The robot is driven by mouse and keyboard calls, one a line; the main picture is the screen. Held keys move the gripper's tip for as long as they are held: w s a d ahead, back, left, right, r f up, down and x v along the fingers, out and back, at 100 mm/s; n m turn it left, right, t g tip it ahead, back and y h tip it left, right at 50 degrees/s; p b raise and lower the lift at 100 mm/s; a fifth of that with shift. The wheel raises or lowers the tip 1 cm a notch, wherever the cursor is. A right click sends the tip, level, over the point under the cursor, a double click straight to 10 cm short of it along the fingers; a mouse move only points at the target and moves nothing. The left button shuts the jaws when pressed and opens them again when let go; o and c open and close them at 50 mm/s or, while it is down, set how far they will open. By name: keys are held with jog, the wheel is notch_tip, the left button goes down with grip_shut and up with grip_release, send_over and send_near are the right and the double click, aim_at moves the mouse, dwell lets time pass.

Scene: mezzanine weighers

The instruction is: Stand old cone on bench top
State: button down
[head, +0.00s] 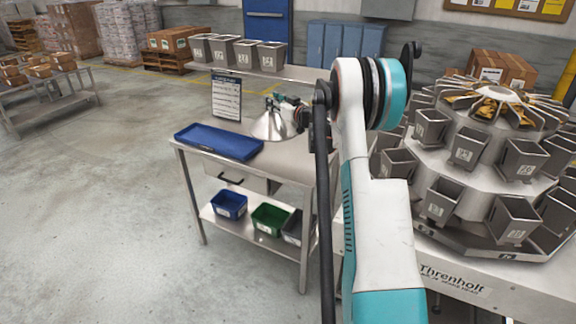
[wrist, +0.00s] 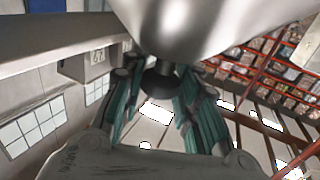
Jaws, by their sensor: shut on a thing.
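The old cone (head: 270,126) is a shiny steel cone, point up and wide rim down, over the right part of the bench top (head: 290,160). In the head view I cannot tell whether its rim touches the bench top or is just above it. My gripper (head: 281,104) is at the cone's tip. In the wrist view the cone (wrist: 190,25) fills the top middle, and my gripper (wrist: 160,84) has its green-sided fingers closed around the dark knob (wrist: 160,79) at the tip. My arm hides the bench's right end.
A blue tray (head: 218,141) lies on the bench's front left, and a sign (head: 227,98) stands behind it. Steel buckets (head: 240,52) line the raised shelf at the back. The weigher with its many buckets (head: 467,147) stands close on the right. Bins (head: 229,206) sit on the lower shelf.

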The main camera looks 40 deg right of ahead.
jog(key=d, duration=0.2)
jog(key=s+d, duration=0.1)
jog(key=shift+s+d+r, duration=0.1)
jog(key=shift+d+r, duration=0.2)
jog(key=shift+d, duration=0.1)
jog(key=shift+d+f, duration=0.15)
jog(key=shift+f, duration=0.1)
notch_tip(320, 180, down, 19)
jog(key=b, duration=0.5)
jog(key=shift+f+b, duration=0.2)
jog(key=shift+b, duration=0.2)
jog(key=shift+f, duration=0.1)
jog(key=c, duration=1.2)
grip_release()
